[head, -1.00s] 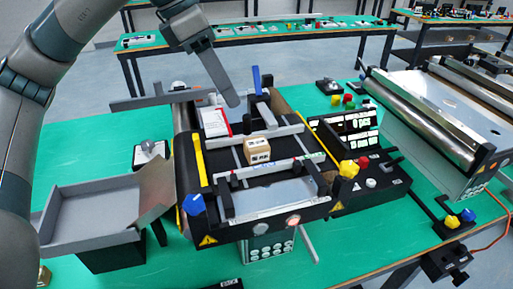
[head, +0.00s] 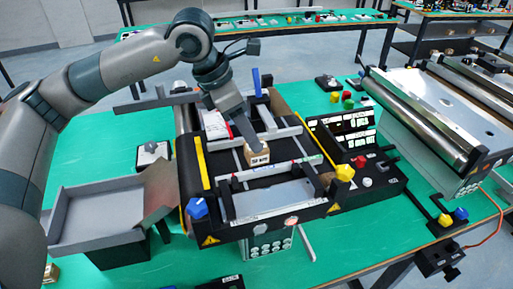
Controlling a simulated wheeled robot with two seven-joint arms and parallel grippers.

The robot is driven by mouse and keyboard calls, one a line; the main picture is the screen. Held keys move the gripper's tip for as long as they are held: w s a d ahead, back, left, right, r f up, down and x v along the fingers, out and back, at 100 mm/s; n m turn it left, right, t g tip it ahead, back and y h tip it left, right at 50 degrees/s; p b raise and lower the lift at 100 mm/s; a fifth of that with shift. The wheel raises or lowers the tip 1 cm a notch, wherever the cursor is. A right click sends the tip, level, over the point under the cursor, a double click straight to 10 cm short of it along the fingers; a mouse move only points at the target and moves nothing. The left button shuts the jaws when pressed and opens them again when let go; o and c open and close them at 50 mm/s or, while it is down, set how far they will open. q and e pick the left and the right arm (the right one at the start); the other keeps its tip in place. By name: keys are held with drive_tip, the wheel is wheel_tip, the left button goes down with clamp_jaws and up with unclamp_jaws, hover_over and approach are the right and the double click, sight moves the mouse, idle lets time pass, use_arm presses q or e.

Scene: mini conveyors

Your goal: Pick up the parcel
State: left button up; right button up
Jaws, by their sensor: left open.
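The parcel (head: 257,156) is a small tan cardboard box with a dark printed label on its front. It sits on the black belt of the mini conveyor (head: 270,175), between the grey guide rails. My left gripper (head: 252,134) points down at the parcel from behind and above, and a grey finger overlaps the parcel's upper edge in the picture. It is open. I cannot tell whether the finger touches the parcel, and the second finger is not clearly visible. My right gripper is not in view.
A white-and-red packet (head: 215,124) lies behind left of the parcel. A grey tray (head: 100,215) stands at the left. A blue lever (head: 256,80) rises behind the belt. A yellow knob (head: 345,172) and a display (head: 350,130) are at the right.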

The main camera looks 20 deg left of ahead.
use_arm(q)
drive_tip(key=shift+d+f, duration=0.1)
drive_tip(key=shift+f, duration=0.15)
drive_tip(key=shift+w+d+f+p, duration=0.2)
drive_tip(key=shift+f+p, duration=0.4)
drive_tip(key=shift+p, duration=0.15)
drive_tip(key=p+x, duration=0.1)
drive_tip(key=x, duration=0.2)
drive_tip(key=shift+a, duration=0.1)
drive_tip(key=shift+w+f, duration=0.1)
drive_tip(key=shift+f, duration=0.4)
drive_tip(key=c, duration=0.8)
